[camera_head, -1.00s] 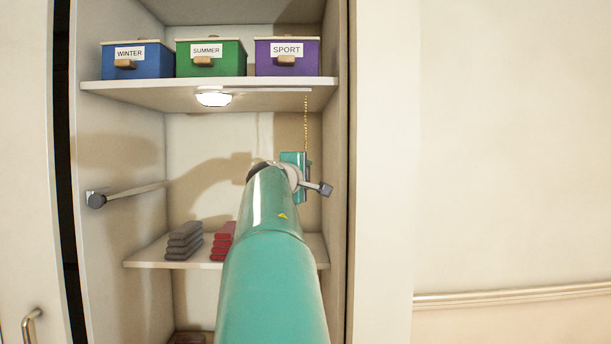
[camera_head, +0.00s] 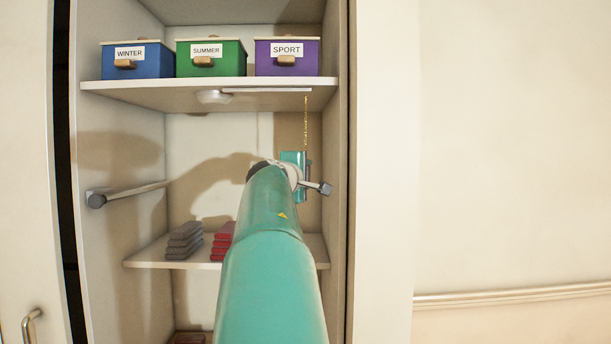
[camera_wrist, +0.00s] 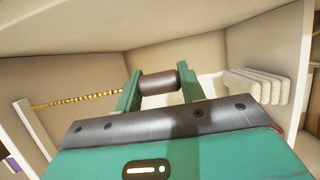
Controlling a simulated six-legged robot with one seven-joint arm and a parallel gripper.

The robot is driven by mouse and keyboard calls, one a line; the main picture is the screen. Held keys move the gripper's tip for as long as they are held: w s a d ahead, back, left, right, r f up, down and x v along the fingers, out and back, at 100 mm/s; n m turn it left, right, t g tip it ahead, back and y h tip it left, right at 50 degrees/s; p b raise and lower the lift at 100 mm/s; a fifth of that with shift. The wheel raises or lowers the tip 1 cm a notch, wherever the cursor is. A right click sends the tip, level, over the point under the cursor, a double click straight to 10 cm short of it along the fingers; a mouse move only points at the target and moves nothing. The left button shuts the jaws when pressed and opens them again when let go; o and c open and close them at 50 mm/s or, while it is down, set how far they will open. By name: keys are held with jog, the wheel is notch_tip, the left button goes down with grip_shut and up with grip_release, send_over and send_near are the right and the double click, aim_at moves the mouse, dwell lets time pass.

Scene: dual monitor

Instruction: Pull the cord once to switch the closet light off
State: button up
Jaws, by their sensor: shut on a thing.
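The closet light (camera_head: 213,97) is a small round dome under the upper shelf, and it is dark. The gold bead cord (camera_head: 306,125) hangs from a thin bar at the right under that shelf. In the wrist view the cord (camera_wrist: 75,100) runs from the left to a brown cylindrical pull (camera_wrist: 158,83). My gripper (camera_wrist: 161,86) is shut on this pull, one teal finger at each end. In the head view my gripper (camera_head: 304,165) is partly hidden behind my arm, and the pull cannot be made out clearly there.
Blue (camera_head: 138,60), green (camera_head: 212,58) and purple (camera_head: 287,57) boxes stand on the upper shelf (camera_head: 150,95). Grey (camera_head: 184,240) and red (camera_head: 222,242) stacks lie on the lower shelf (camera_head: 145,258). A rail (camera_head: 135,191) is at the left. The right closet wall (camera_head: 337,200) is close to my gripper.

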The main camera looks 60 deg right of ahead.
jog(key=o, duration=0.6)
jog(key=a, duration=0.8)
jog(key=shift+s, duration=0.4)
